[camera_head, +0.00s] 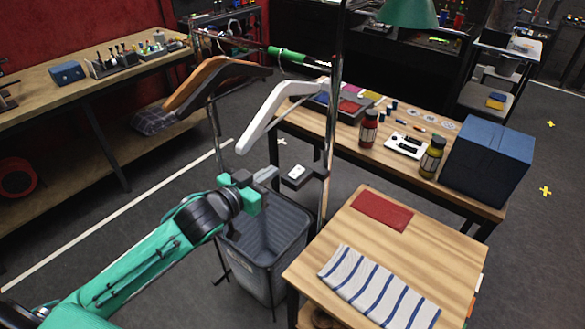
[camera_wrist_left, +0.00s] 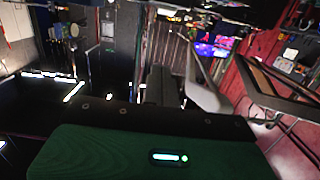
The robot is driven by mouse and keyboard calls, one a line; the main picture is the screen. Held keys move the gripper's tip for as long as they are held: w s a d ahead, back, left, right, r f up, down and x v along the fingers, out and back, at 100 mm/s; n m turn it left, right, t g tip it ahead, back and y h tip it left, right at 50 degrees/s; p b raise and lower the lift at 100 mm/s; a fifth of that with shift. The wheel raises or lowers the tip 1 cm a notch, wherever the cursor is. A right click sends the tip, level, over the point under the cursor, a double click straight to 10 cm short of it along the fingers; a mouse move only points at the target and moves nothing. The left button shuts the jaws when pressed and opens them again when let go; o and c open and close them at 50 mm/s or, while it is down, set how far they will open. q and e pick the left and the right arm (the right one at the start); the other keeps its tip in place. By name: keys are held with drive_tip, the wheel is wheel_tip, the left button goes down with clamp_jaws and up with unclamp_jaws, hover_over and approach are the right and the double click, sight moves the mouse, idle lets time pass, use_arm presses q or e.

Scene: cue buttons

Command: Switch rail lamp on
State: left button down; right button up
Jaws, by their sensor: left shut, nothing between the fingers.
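A small dark switch box with a white top (camera_head: 297,173) is fixed low on the metal rail stand (camera_head: 333,110). A green lamp shade (camera_head: 408,12) shows at the top edge of the head view; I cannot tell whether it is lit. My left gripper (camera_head: 268,175) is shut and empty, just left of the switch box and above the grey bin. Its dark fingers also show in the left wrist view (camera_wrist_left: 160,85), where I cannot make out the switch box. My right gripper is not in view.
A white hanger (camera_head: 262,120) and a brown hanger (camera_head: 205,75) hang above my left gripper. The grey bin (camera_head: 285,268) stands below it. A wooden table with a striped cloth (camera_head: 375,288) is at the front right. A bench with bottles and a blue box (camera_head: 487,160) lies behind.

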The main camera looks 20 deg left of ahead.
use_arm(q)
drive_tip(key=p, duration=0.3)
hover_over(293, 175)
drive_tip(key=s, duration=0.1)
drive_tip(key=shift+s+a+f, duration=0.15)
drive_tip(key=shift+s+a, duration=0.05)
drive_tip(key=shift+a, duration=0.05)
drive_tip(key=f, duration=0.2)
drive_tip(key=w+f, duration=0.1)
drive_tip(key=shift+w+d+f+p, duration=0.15)
drive_tip(key=shift+d+p, duration=0.1)
drive_tip(key=shift+p, duration=0.15)
drive_tip(key=shift+f, duration=0.65)
